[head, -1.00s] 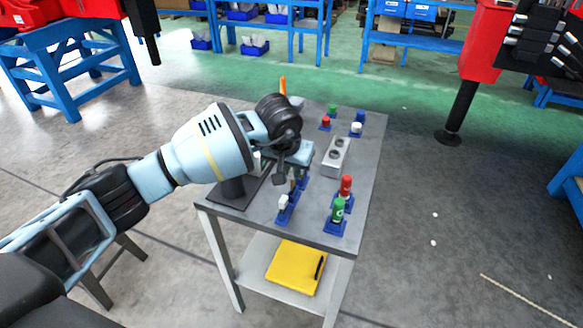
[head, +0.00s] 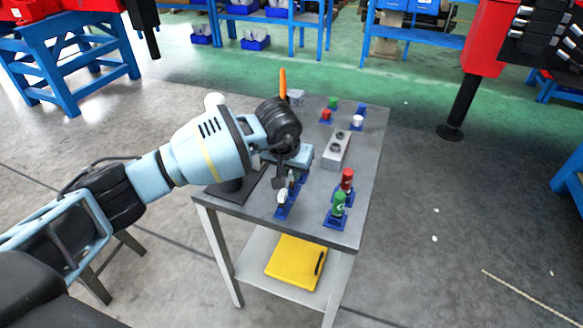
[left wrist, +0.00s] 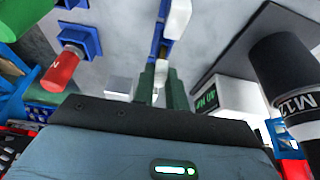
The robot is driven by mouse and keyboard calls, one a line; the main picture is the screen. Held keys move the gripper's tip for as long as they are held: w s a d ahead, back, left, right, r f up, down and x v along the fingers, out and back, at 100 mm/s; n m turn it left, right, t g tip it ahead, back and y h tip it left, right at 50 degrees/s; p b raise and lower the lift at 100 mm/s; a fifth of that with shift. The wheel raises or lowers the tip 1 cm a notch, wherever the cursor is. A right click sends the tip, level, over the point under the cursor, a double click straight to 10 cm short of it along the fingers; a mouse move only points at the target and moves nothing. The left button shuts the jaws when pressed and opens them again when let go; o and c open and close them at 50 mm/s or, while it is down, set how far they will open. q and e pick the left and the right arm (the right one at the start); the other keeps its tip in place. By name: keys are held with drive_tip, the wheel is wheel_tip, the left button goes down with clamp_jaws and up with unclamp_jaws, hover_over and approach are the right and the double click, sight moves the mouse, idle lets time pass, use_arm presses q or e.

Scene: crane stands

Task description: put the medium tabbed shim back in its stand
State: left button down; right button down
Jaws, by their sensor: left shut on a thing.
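My left gripper (head: 287,182) is over the front left part of the grey table, shut on a small pale tabbed piece, apparently the medium tabbed shim. In the left wrist view its pale part (left wrist: 161,72) shows between the green fingers; the rest is hidden. A narrow blue stand (head: 284,211) lies just below and in front of the gripper, with a white piece (head: 282,196) standing on it. The stand (left wrist: 160,35) and white piece (left wrist: 178,18) also show ahead of the fingers in the wrist view. I cannot tell whether the held piece touches the stand. My right gripper is not in view.
Red (head: 347,178) and green (head: 339,204) cylinders stand in blue holders to the right. A grey block with holes (head: 336,150) is behind them. A dark M12-marked cylinder (left wrist: 285,75) is close on the wrist view's right. The table's front edge is near.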

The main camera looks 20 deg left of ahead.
sight(291, 174)
use_arm(q)
drive_tip(key=shift+f, duration=0.35)
drive_tip(key=c, duration=1.3)
unclamp_jaws()
drive_tip(key=shift+c, duration=0.2)
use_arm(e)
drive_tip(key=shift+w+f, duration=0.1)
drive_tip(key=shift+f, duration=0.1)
use_arm(q)
drive_tip(key=shift+r, duration=0.1)
